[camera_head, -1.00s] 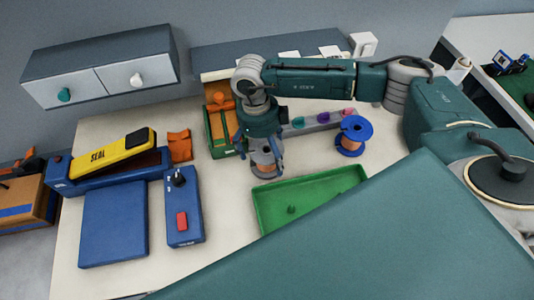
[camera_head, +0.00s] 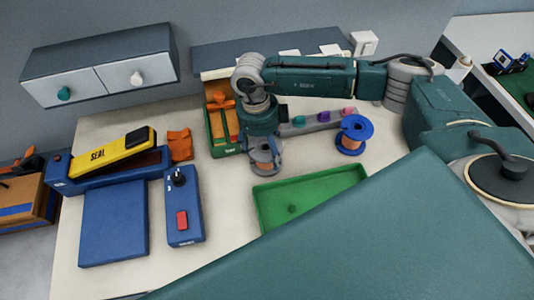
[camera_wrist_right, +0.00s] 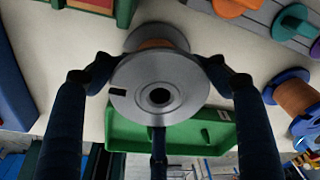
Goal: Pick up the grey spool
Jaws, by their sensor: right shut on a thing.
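The grey spool (camera_head: 265,157) has grey flanges and a copper-coloured winding. It is upright at the middle of the table, just behind the green tray. My right gripper (camera_head: 263,146) comes down on it from above and is shut on it. In the right wrist view the spool's round top flange with its dark centre hole (camera_wrist_right: 185,88) faces the camera, with dark fingers on both sides. I cannot tell whether the spool touches the table. My left gripper is not in view.
A blue spool (camera_head: 354,134) stands to the right. A green tray (camera_head: 262,210) lies in front, and a green bin (camera_head: 223,150) with orange parts stands at left. A grey rack (camera_head: 318,124) with coloured knobs is behind. A blue box with a red button (camera_head: 183,222) and a yellow sealer (camera_head: 115,152) are farther left.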

